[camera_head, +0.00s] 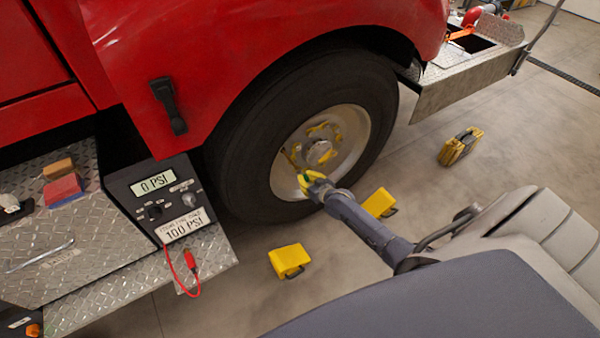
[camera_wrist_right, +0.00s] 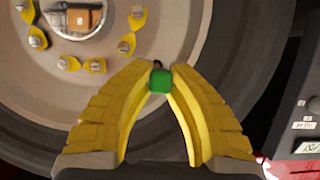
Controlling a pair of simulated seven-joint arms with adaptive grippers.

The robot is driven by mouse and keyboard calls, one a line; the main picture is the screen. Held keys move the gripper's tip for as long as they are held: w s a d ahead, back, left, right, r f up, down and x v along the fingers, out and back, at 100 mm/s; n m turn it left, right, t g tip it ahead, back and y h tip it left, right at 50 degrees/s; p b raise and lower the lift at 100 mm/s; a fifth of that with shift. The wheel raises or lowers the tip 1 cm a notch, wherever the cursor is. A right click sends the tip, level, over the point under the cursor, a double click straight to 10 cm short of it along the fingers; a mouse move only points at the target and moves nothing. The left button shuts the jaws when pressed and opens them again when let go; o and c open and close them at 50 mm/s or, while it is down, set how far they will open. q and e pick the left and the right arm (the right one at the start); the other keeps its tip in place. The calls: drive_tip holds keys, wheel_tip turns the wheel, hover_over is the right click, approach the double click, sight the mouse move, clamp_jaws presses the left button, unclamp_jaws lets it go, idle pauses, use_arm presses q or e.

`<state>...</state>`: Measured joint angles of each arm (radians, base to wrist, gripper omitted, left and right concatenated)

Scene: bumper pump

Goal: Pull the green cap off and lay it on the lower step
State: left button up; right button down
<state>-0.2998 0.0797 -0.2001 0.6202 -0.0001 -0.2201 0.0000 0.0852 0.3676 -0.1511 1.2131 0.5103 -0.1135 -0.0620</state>
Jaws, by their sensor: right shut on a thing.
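The green cap (camera_wrist_right: 160,81) is small and sits between the fingertips of my right gripper (camera_wrist_right: 158,73) in the wrist view. Both yellow fingers touch its sides. A short dark tip shows just beyond the cap; I cannot tell whether the cap is still seated on it. In the head view my right gripper (camera_head: 304,181) is at the lower part of the wheel hub, and the cap is too small to make out surely. The lower step (camera_head: 140,282) is bare diamond plate at the lower left. My left gripper is not in view.
A gauge box (camera_head: 161,200) reading 0 PSI and 100 PSI stands on the steps, with a red clip lead (camera_head: 190,262) hanging over the lower step. The upper step (camera_head: 70,235) holds several items. Yellow chocks (camera_head: 288,260) lie on the floor. The tire (camera_head: 240,150) surrounds the hub.

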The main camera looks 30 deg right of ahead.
drive_tip(key=shift+s, duration=0.95)
drive_tip(key=shift+s, duration=0.1)
